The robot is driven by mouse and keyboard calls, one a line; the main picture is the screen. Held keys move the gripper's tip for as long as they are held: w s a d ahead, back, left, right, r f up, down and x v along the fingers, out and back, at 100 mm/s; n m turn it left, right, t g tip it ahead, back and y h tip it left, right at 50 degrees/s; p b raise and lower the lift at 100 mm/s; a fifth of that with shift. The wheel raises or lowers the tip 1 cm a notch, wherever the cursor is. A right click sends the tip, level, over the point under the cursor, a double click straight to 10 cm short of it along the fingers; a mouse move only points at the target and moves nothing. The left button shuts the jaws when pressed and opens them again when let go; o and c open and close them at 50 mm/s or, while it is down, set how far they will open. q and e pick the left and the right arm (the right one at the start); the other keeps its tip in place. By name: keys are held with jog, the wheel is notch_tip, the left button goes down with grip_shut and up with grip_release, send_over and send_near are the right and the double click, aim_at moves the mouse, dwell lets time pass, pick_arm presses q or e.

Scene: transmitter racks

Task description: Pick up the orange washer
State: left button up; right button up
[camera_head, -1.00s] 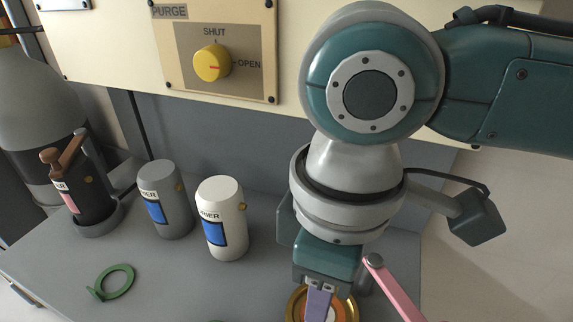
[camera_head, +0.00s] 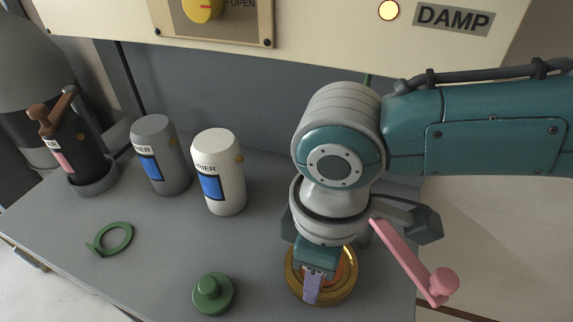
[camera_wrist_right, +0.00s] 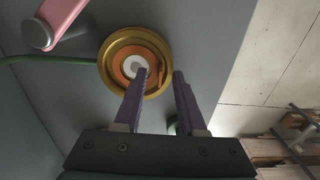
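The orange washer (camera_wrist_right: 122,72) lies in a round gold dish (camera_wrist_right: 110,49) around a white centre, with a small tab on its right side in the right wrist view. In the head view the washer (camera_head: 349,264) is mostly hidden behind my right gripper (camera_head: 311,298), and the dish (camera_head: 345,293) shows around it. In the wrist view my right gripper (camera_wrist_right: 160,73) is open, with two purple fingers. One fingertip overlaps the washer's middle and the other is beside the dish's right rim. My left gripper is not in view.
A pink lever (camera_head: 408,262) stands close right of my right wrist. A green knobbed piece (camera_head: 213,294) and green ring (camera_head: 116,237) lie left on the grey bench (camera_head: 165,265). White (camera_head: 219,172), grey (camera_head: 161,155) and black (camera_head: 69,150) canisters stand behind.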

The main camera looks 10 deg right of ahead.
jog(key=shift+c, duration=0.2)
grip_shut()
dwell(0.5)
